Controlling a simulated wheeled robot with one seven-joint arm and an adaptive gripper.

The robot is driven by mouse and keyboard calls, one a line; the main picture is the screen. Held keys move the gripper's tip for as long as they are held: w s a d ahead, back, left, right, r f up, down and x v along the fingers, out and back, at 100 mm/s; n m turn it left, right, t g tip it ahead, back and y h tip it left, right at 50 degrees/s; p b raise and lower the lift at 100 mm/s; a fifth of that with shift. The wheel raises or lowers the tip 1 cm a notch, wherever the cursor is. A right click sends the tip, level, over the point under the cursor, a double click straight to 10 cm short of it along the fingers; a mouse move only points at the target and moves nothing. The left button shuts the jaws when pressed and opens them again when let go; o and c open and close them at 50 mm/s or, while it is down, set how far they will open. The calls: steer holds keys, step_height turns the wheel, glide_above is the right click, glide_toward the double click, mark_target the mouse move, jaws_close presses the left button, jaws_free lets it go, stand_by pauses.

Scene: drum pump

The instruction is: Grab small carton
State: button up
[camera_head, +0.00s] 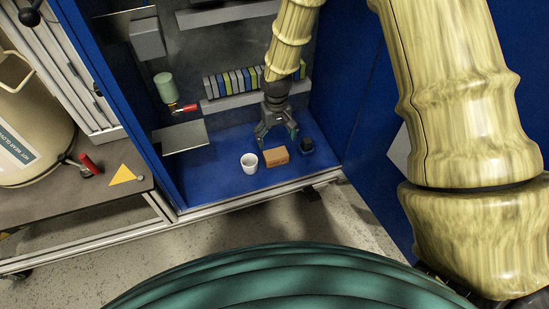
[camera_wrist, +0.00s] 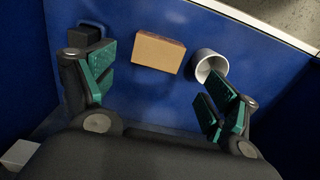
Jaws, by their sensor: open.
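The small carton (camera_head: 277,157) is a brown box lying on the blue cabinet floor between a white cup and a dark object. It also shows in the wrist view (camera_wrist: 158,53), beyond the fingertips and between their lines. My gripper (camera_head: 276,136) is open and empty, with its green-padded fingers spread just behind and above the carton. In the wrist view my gripper (camera_wrist: 160,80) has one finger on each side, apart from the carton.
A white cup (camera_head: 249,163) stands close left of the carton. A small dark container (camera_head: 307,146) stands to its right. A shelf (camera_head: 243,101) with a row of coloured items is behind. The cabinet's blue right wall (camera_head: 337,80) is near the arm.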

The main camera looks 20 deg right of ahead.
mark_target(276, 153)
steer(key=f+b, duration=0.1)
steer(key=f, duration=0.2)
steer(key=f+b, duration=0.1)
steer(key=f, duration=0.1)
steer(key=shift+d+f+b, duration=0.25)
steer(key=shift+f+b, duration=0.05)
steer(key=shift+b, duration=0.05)
steer(key=f+b, duration=0.4)
steer(key=f, duration=0.1)
steer(key=shift+w+a+f, duration=0.1)
steer(key=shift+w+a, duration=0.05)
steer(key=shift+w, duration=0.15)
steer(key=c, duration=0.8)
steer(key=shift+c, duration=0.2)
